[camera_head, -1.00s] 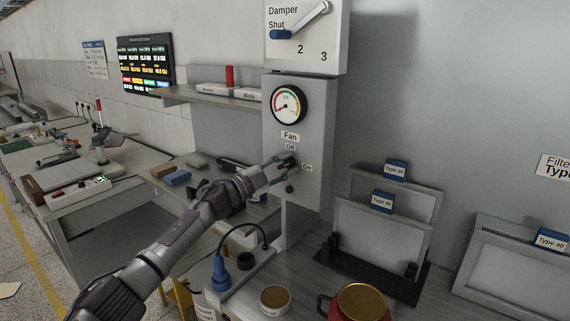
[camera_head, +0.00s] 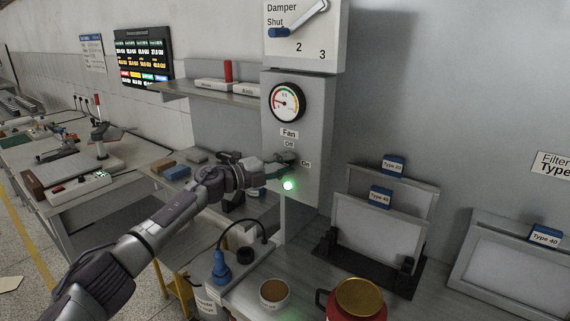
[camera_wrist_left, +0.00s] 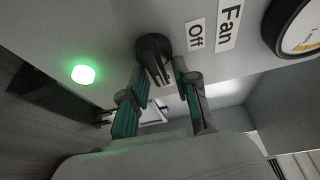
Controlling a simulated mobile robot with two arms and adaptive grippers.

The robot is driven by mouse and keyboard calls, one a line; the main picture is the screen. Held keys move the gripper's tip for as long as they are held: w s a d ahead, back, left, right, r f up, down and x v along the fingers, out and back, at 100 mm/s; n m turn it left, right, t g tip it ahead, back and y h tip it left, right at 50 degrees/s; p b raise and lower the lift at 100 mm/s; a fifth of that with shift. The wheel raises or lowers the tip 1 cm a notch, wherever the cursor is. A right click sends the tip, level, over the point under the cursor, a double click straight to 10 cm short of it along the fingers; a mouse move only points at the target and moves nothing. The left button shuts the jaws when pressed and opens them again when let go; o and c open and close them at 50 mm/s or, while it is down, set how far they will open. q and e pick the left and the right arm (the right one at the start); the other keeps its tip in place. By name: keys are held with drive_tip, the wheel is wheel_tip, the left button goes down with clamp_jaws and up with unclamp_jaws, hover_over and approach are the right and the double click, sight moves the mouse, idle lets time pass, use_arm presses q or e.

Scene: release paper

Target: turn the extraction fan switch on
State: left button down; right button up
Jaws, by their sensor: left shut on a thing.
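The fan switch is a dark rotary knob on the grey control box (camera_head: 313,125), below the "Fan" and "Off" labels; "On" is to its right. In the left wrist view the knob (camera_wrist_left: 153,58) sits between the fingers of my left gripper (camera_wrist_left: 160,75), which is shut on it. In the head view the left gripper (camera_head: 279,166) reaches the knob from the left and hides most of it. A lamp (camera_head: 288,185) below the switch glows green, and it also shows in the left wrist view (camera_wrist_left: 83,75). My right gripper is out of view.
A round gauge (camera_head: 287,102) is above the switch, and the damper panel (camera_head: 330,52) is higher up. Below stand a tin (camera_head: 274,292), a red pot with a gold lid (camera_head: 358,298) and framed filters (camera_head: 378,235). A shelf (camera_head: 215,97) is at left.

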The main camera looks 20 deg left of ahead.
use_arm(q)
drive_tip(key=shift+a, duration=0.1)
drive_tip(key=c, duration=1.2)
unclamp_jaws()
drive_tip(key=shift+w, duration=0.1)
drive_tip(key=shift+a, duration=0.1)
drive_tip(key=v, duration=1.2)
drive_tip(key=shift+f, duration=0.1)
